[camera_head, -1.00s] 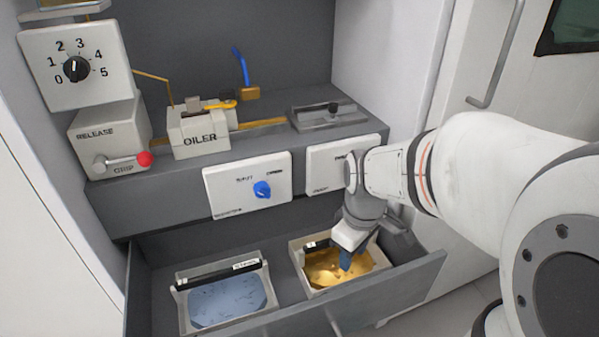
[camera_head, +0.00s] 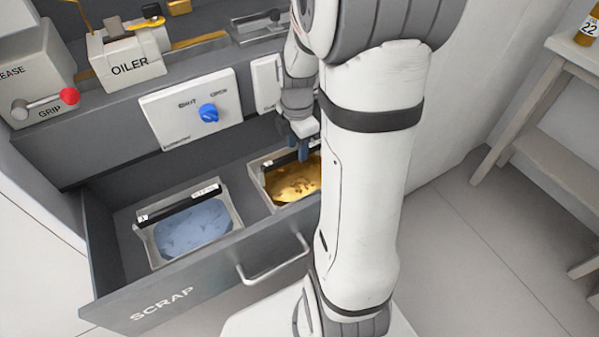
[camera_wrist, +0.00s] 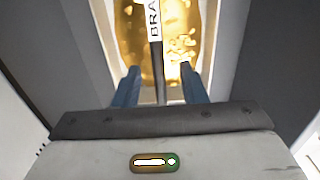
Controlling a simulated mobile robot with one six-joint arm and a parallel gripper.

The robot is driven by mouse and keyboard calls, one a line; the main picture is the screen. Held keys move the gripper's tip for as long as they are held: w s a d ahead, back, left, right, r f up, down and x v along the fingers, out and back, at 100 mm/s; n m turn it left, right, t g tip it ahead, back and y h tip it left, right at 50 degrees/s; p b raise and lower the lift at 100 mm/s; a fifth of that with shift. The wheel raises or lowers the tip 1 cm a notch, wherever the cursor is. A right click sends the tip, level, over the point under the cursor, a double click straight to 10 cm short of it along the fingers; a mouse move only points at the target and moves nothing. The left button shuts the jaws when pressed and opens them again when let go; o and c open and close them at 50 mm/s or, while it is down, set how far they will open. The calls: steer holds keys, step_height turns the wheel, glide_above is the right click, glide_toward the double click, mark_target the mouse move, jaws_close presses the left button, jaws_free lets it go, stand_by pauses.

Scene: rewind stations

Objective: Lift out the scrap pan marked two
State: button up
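Two scrap pans sit in the open drawer (camera_head: 120,285) marked SCRAP. The right pan (camera_head: 262,190) holds gold-coloured scrap and has a dark handle bar across its back; my arm hides its right part. The left pan (camera_head: 150,248) holds blue-grey scrap under a similar bar. The small number tags are too small to read. My gripper (camera_head: 303,150) is over the right pan. In the wrist view its blue fingers (camera_wrist: 160,85) are open, one on each side of the bar (camera_wrist: 157,70), with gaps showing. The bar's label begins "BRA".
Above the drawer are a panel with a blue knob (camera_head: 208,113), the oiler (camera_head: 125,62) and a red-tipped lever (camera_head: 68,97). The drawer front has a handle (camera_head: 275,270). A wooden stand (camera_head: 540,110) is at the right, with clear floor before it.

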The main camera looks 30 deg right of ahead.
step_height(320, 180, down, 5)
steer(key=shift+w+d+r+b, duration=0.1)
steer(key=shift+r+b, duration=0.05)
steer(key=shift+b, duration=0.85)
steer(key=shift+r, duration=0.1)
steer(key=shift+c, duration=0.4)
jaws_close()
